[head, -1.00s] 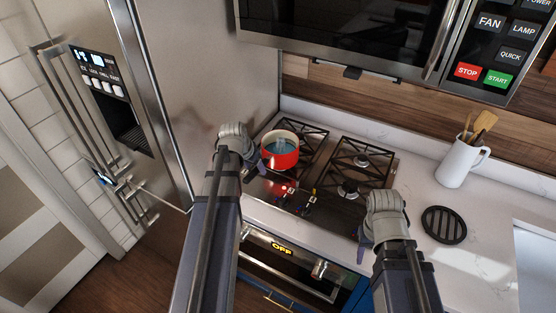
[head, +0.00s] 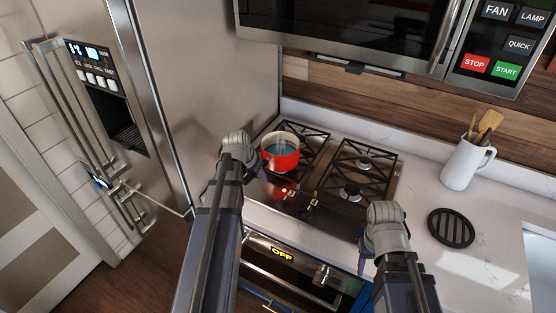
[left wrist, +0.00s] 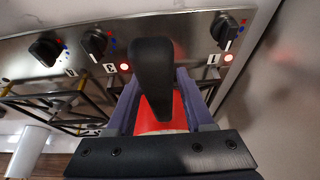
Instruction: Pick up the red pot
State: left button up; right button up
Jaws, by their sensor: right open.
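I see no clear contact. My right gripper (head: 364,250) is open and empty at the stove's front right edge.
A steel fridge (head: 215,80) stands close on the left, and a microwave (head: 350,30) hangs above. A white jug with utensils (head: 462,165) and a round black trivet (head: 451,228) are on the counter at right. Stove knobs (left wrist: 95,42) show in the left wrist view.

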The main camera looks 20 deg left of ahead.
pick_arm(q)
grip_shut()
dwell(1.1)
